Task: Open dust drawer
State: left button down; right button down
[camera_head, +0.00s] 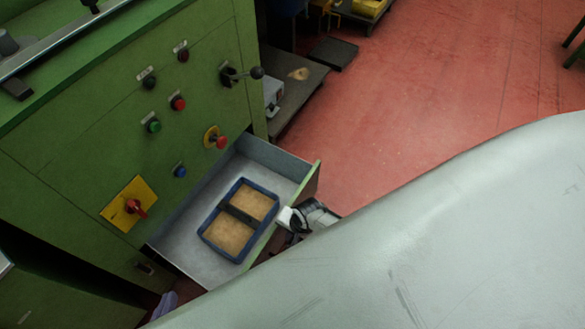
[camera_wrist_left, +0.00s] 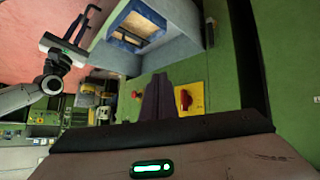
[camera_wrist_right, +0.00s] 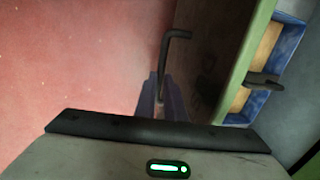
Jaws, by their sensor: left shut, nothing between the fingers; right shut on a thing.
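The dust drawer (camera_head: 187,258) stands pulled out from the green cabinet (camera_head: 85,150), with its grey inside showing. It also shows at the top of the left wrist view (camera_wrist_left: 110,62). In it lies a blue tray (camera_head: 203,233) with two sections of sawdust-coloured fill. My right gripper (camera_wrist_right: 162,102) is shut on the dark bar handle (camera_wrist_right: 165,55) at the drawer front (camera_wrist_right: 208,55). My left gripper (camera_wrist_left: 158,98) is shut and empty, low by the cabinet face, left of the drawer.
The cabinet face has several buttons, a red switch on a yellow plate (camera_head: 115,208) and a black lever (camera_head: 240,75). Red floor (camera_head: 430,80) lies open to the right. A dark platform (camera_head: 300,85) stands behind the drawer. My pale arm covers the lower right.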

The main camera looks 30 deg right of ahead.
jog(key=c, duration=1.8)
grip_release()
jog(key=shift+c, duration=0.2)
